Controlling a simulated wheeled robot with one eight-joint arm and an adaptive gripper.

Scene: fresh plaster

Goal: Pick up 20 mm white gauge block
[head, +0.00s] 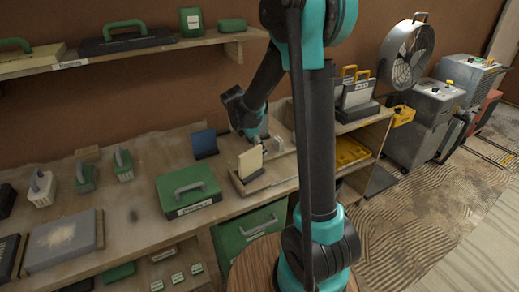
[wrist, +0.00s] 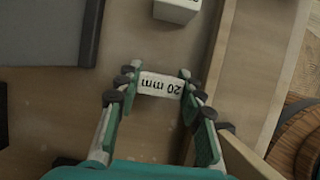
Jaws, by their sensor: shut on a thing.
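The 20 mm white gauge block (wrist: 161,86) is in the wrist view, its "20 mm" label upside down in the picture. My gripper (wrist: 158,80) is shut on it, with a fingertip pad at each end of the label. In the head view my gripper (head: 250,137) is low over the back of the workbench. I cannot make out the gauge block there, nor tell whether it touches the surface below.
Another white block (wrist: 178,9) stands beyond my gripper in the wrist view. A dark flat thing (wrist: 45,35) is at the left. In the head view, a wooden tray holding a cream upright piece (head: 250,163) and a green case (head: 189,190) are near my gripper.

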